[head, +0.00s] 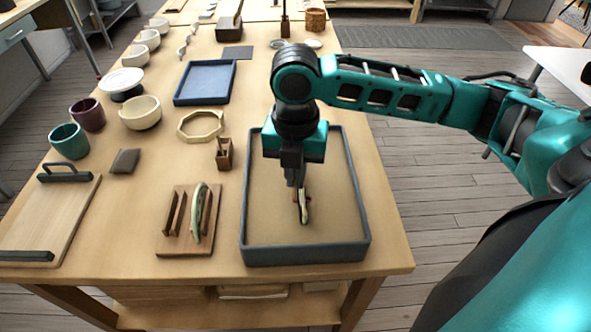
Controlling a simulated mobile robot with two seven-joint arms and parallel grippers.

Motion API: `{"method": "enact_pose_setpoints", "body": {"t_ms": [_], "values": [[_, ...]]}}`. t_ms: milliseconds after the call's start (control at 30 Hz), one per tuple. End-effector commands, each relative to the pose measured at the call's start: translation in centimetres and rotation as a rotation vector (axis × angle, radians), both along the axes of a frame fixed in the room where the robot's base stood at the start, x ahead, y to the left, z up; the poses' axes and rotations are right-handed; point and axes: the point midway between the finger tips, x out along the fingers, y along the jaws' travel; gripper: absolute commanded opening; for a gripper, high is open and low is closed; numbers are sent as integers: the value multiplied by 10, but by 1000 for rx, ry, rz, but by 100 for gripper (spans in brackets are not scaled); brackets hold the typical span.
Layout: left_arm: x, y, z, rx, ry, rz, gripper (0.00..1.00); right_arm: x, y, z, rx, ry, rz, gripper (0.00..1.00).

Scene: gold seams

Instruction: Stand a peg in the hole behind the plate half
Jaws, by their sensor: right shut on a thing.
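My right gripper (296,181) reaches down into the grey-rimmed tray and is shut on a slim thing that looks like a peg, mostly hidden by the fingers. A pale plate half (303,208) with a dark reddish spot stands on edge in the tray, right at the fingertips. Whether the gripper touches it I cannot tell. The hole behind it is hidden or too small to make out. A small wooden block (224,158), with what may be pegs in it, stands left of the tray. My left gripper is not in view.
The grey tray (305,255) has a raised rim and a bare tan bed. A wooden rack (172,246) holding a pale curved piece (199,212) stands to its left.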

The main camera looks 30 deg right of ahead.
Motion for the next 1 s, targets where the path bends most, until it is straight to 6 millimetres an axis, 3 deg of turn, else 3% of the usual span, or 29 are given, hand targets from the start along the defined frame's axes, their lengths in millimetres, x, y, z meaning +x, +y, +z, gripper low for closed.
{"method": "enact_pose_setpoints", "body": {"t_ms": [567,1000], "values": [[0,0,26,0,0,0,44,0,0,20,0,0,0,0],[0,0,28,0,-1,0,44,1,0,37,0,-1,-1,0]]}}
